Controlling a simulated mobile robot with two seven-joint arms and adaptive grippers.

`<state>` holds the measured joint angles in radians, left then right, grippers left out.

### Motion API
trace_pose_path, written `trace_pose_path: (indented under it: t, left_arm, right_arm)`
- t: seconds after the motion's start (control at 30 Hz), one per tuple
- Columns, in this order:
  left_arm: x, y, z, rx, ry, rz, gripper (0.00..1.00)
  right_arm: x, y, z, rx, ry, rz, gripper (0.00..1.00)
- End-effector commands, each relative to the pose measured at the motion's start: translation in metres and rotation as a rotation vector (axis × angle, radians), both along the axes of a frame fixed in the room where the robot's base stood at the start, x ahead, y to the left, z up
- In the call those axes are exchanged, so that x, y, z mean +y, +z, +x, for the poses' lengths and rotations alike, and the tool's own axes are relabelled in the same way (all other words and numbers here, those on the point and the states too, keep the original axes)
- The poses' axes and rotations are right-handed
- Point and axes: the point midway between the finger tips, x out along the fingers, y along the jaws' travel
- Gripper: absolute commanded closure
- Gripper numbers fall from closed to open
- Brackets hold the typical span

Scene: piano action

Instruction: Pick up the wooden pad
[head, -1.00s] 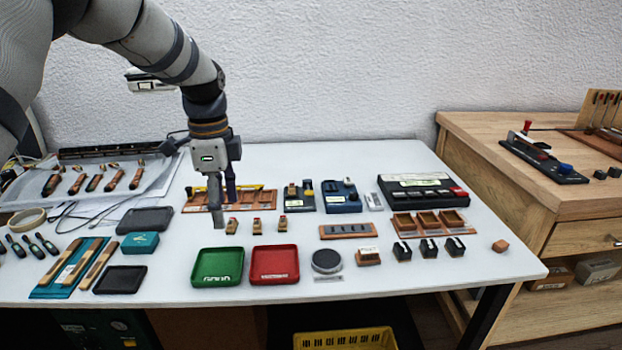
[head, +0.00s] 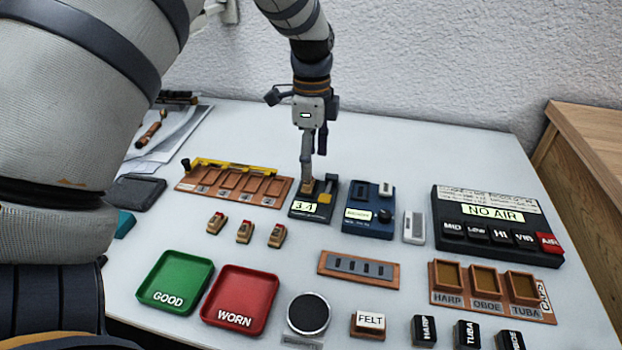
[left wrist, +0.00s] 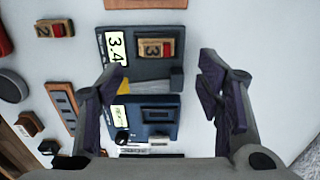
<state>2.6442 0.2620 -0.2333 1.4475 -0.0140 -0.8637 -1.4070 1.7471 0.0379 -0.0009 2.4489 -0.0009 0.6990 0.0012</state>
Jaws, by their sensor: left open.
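A wooden pad (left wrist: 155,47) with a red patch marked 3 sits on the black gauge (left wrist: 145,70), whose display reads 3.4. In the head view this pad (head: 309,186) is partly hidden by a finger, and the gauge (head: 325,211) stands mid-table. My left gripper (head: 314,168) points down just above the pad. In the left wrist view the fingers of the left gripper (left wrist: 159,68) are open and empty, with the pad in the gap between their tips. Whether they touch it I cannot tell. Three more wooden pads (head: 245,231) lie in a row to the left. My right gripper is out of view.
A blue device (head: 368,212) stands close to the right of the gauge. A wooden rack with a yellow bar (head: 236,183) lies to its left. Green (head: 175,281) and red (head: 240,295) trays, a slotted wooden strip (head: 358,268) and a black NO AIR box (head: 497,225) are nearby.

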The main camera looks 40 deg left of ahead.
Motion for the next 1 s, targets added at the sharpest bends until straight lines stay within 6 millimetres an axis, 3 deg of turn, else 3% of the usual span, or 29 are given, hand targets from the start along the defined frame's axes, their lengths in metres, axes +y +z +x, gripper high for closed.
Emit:
trace_pose_path:
  t: [0.23,0.5,0.7,1.0]
  left_arm:
    - [0.003,-0.044,-0.009,0.004,-0.001,0.0,0.4]
    - [0.003,-0.048,-0.008,-0.002,0.0,0.0,0.4]
    - [0.003,-0.048,-0.008,-0.001,0.0,0.0,0.84]
    - [0.003,-0.049,-0.009,0.002,0.0,-0.001,0.89]
  right_arm:
    - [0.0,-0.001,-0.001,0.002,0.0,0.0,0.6]
    - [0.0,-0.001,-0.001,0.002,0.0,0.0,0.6]
    - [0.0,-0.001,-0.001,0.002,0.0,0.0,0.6]
    - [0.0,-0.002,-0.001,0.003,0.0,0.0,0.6]
